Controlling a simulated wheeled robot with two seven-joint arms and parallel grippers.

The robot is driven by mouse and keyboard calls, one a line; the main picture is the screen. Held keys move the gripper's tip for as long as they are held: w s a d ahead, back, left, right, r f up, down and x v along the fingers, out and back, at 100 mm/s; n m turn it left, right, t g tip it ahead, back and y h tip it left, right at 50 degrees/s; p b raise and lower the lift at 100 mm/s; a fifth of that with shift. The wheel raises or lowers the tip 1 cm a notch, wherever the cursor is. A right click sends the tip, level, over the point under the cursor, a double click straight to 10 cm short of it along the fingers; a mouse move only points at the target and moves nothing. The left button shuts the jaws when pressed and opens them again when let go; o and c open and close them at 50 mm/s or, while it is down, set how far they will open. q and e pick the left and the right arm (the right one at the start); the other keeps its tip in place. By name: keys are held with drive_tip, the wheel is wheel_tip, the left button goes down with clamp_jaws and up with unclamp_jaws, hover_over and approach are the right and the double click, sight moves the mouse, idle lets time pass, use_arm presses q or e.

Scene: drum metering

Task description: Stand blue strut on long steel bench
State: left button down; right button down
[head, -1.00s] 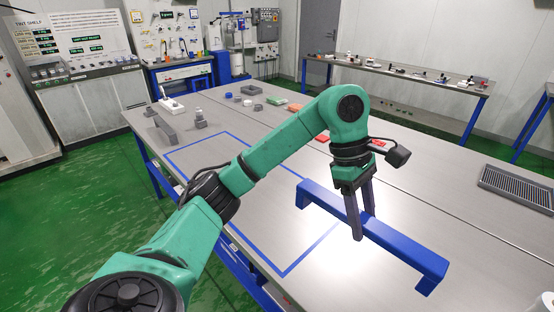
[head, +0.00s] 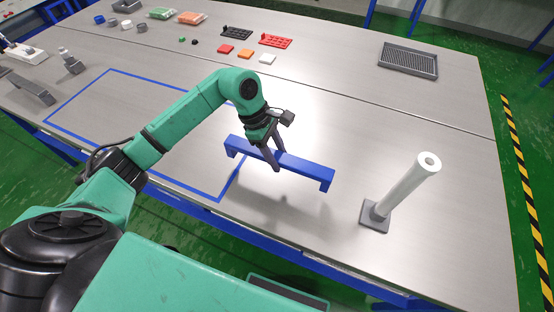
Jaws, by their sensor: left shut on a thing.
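The blue strut (head: 305,167) is a long bar with a short leg at each end. My left gripper (head: 277,163) is shut on the strut near its middle, with one finger in front of it. The strut lies level, legs down, over the right part of the long steel bench (head: 330,110). I cannot tell for sure whether its legs touch the bench top. A blue taped outline (head: 135,77) is on the bench to the left, and the strut's left end is near its right edge. My right gripper is not in view.
A white upright tube on a grey base (head: 407,190) stands right of the strut. A grey ribbed tray (head: 408,59) lies at the back right. Red racks (head: 275,41) and small blocks lie at the back. A grey bracket (head: 30,88) is at the far left. Bench between is clear.

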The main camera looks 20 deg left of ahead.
use_arm(q)
wheel_tip(320, 180, down, 4)
drive_tip(key=shift+r+p, duration=0.1)
drive_tip(key=shift+p, duration=0.35)
drive_tip(key=shift+w+f, duration=0.1)
drive_tip(key=shift+f, duration=0.25)
drive_tip(key=shift+f+b, duration=0.15)
drive_tip(key=shift+b, duration=0.15)
drive_tip(key=shift+c, duration=1.6)
unclamp_jaws()
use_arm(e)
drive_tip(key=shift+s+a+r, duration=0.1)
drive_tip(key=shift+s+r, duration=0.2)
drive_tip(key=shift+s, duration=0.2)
